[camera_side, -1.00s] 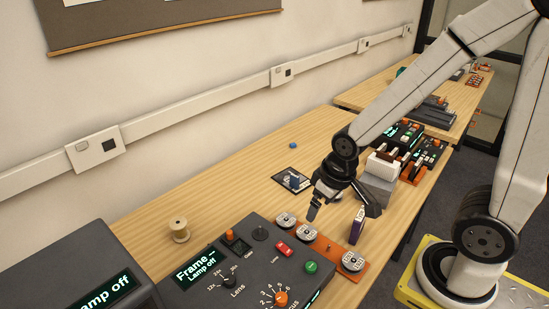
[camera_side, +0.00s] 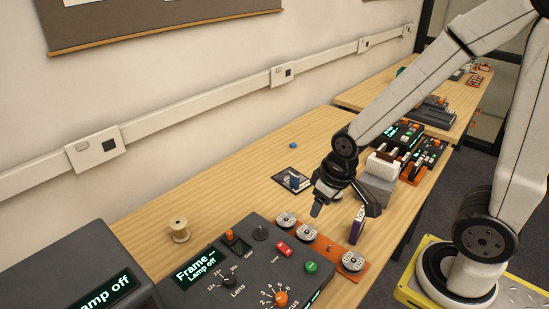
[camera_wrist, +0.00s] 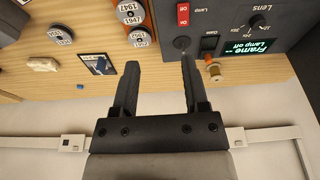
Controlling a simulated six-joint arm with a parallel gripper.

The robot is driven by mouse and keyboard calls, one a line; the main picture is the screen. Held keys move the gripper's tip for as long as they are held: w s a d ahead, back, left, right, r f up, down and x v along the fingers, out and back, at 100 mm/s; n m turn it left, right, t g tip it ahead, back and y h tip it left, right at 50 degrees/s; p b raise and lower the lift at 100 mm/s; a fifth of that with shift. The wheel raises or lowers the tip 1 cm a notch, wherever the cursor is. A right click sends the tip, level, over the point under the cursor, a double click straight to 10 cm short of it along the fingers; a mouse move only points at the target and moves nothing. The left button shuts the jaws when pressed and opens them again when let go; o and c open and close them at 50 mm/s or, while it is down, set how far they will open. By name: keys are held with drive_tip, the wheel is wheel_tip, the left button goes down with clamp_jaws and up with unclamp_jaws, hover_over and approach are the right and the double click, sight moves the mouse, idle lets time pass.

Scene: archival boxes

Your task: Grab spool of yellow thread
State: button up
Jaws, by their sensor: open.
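The spool of yellow thread (camera_side: 179,230), pale yellow with a light wooden flange, stands upright on the wooden table left of the dark console. In the wrist view a small tan piece of it (camera_wrist: 216,79) shows at the table edge of the console, partly behind an orange knob. My gripper (camera_side: 316,209) is above the table, well to the right of the spool and apart from it. In the wrist view my gripper (camera_wrist: 160,62) has its two dark fingers spread, with nothing between them.
The dark console (camera_side: 205,292) with knobs and a lit screen lies beside the spool. An orange rack (camera_side: 325,246) with round labelled reels, a purple-sided box (camera_side: 358,226) and a dark picture card (camera_side: 292,180) are near my gripper. Bare table lies around the spool's back side.

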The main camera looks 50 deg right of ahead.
drive_tip(key=w+f+n+t, duration=0.25)
drive_tip(key=w+n, duration=0.35)
drive_tip(key=w, duration=0.5)
drive_tip(key=n+t+y, duration=0.4)
drive_tip(key=n+y, duration=0.5)
drive_tip(key=n, duration=0.9)
approach(186, 223)
drive_tip(key=shift+w+a+f+n+y, duration=0.25)
drive_tip(key=shift+f+n+y, duration=0.05)
drive_tip(key=shift+n, duration=0.3)
drive_tip(key=shift+x, duration=1.3)
drive_tip(key=shift+x, duration=2.6)
